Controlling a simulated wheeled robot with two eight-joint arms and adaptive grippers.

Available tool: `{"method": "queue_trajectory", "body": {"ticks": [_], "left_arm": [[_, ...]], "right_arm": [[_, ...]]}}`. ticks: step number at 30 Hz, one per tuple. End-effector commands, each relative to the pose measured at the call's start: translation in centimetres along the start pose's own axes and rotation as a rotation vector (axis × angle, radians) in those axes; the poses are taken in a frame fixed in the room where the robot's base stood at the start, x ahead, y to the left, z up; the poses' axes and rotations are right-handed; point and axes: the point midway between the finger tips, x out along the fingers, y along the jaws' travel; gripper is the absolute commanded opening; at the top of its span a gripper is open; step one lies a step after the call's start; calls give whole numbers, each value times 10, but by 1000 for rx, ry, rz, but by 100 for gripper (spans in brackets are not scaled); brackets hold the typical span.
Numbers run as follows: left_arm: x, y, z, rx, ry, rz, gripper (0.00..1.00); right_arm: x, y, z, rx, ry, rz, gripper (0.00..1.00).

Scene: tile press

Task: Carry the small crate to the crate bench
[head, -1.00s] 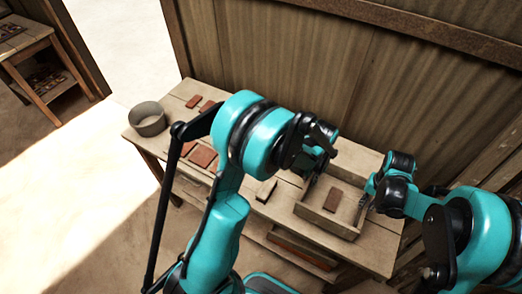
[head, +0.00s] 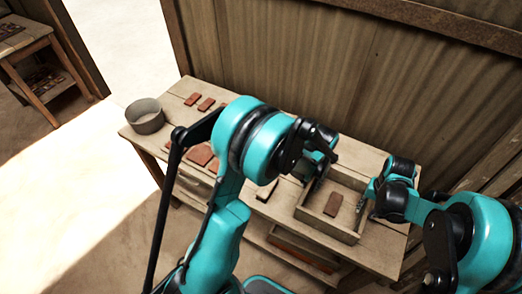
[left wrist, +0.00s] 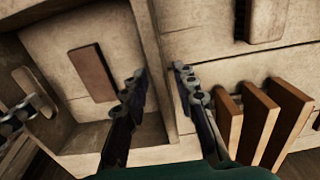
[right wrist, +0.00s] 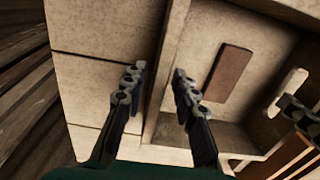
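The small crate (head: 322,227) is a pale wooden open box on the right part of a wooden bench, with one reddish-brown tile (head: 333,204) lying flat inside. My left gripper (head: 314,184) is at the crate's left wall. In the left wrist view its open fingers (left wrist: 160,78) stand either side of that wall (left wrist: 148,40). My right gripper (head: 364,204) is at the right wall. In the right wrist view its open fingers (right wrist: 158,78) straddle that wall (right wrist: 172,50). I cannot tell whether any finger touches the wood. Which bench is the crate bench is unclear.
The bench (head: 378,258) also holds a grey round bowl (head: 145,116), several tiles (head: 200,154) and a small block (head: 267,191) left of the crate. A corrugated wall (head: 300,60) rises behind. Another wooden table (head: 30,42) stands far left, across open floor.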

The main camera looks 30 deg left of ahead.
Motion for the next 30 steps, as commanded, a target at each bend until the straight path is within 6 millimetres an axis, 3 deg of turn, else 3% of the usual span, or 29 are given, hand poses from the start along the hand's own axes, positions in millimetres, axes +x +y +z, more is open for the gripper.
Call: {"method": "queue_trajectory", "body": {"ticks": [11, 24, 30], "left_arm": [[-7, 0, 0, 0, 0, 0, 32], [-94, 0, 1, 0, 0, 0, 32], [-117, 0, 0, 0, 0, 0, 32]], "right_arm": [[-1, 0, 0, 0, 0, 0, 32], [-1, 0, 0, 0, 0, 0, 32], [-1, 0, 0, 0, 0, 0, 32]]}}
